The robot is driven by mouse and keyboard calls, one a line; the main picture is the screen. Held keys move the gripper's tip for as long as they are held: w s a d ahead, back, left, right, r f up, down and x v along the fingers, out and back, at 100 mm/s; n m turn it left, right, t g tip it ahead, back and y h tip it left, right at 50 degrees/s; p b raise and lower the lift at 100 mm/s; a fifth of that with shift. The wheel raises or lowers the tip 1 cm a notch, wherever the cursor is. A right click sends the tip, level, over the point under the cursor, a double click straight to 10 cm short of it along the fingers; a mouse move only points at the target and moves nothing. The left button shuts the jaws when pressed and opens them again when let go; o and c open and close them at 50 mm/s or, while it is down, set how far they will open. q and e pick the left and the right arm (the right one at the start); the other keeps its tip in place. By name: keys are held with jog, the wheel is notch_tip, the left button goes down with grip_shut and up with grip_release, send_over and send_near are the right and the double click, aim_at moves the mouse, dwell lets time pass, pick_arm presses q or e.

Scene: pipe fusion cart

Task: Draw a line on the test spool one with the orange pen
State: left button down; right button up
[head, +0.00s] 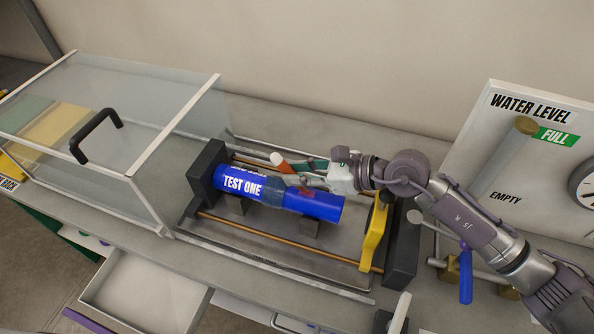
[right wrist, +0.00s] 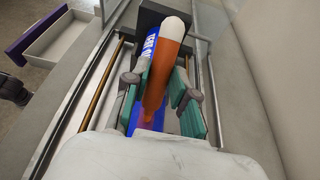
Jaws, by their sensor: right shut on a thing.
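The test spool one (head: 318,205) is a blue cylinder marked "TEST ONE". It lies on dark supports in the fusion machine, with a darker band around its middle. It also shows in the right wrist view (right wrist: 151,45), partly hidden behind the pen. My right gripper (head: 298,172) is shut on the orange pen (head: 285,165), which has a white end pointing up and left. In the right wrist view the pen (right wrist: 156,82) sits between the green finger pads (right wrist: 160,88). The pen's tip is hidden by the gripper in the head view; I cannot tell whether it touches the spool. My left gripper is not in view.
A clear box with a black handle (head: 96,133) stands at the left. A yellow bracket (head: 374,235) and dark end block (head: 403,245) are right of the spool. A water level board (head: 520,150) stands at the right. An open drawer (head: 145,290) is below.

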jog(key=shift+s+d, duration=0.15)
jog(key=shift+d, duration=0.2)
jog(key=shift+s+d+b, duration=0.1)
jog(key=shift+d+b, duration=0.2)
jog(key=shift+a, duration=0.2)
jog(key=shift+w+a, duration=0.2)
jog(key=shift+a, duration=0.1)
jog(key=shift+a, duration=0.15)
jog(key=shift+w+a, duration=0.15)
jog(key=shift+a, duration=0.2)
jog(key=shift+d, duration=0.15)
jog(key=shift+s+d, duration=0.2)
jog(key=shift+d, duration=0.15)
jog(key=shift+d, duration=0.25)
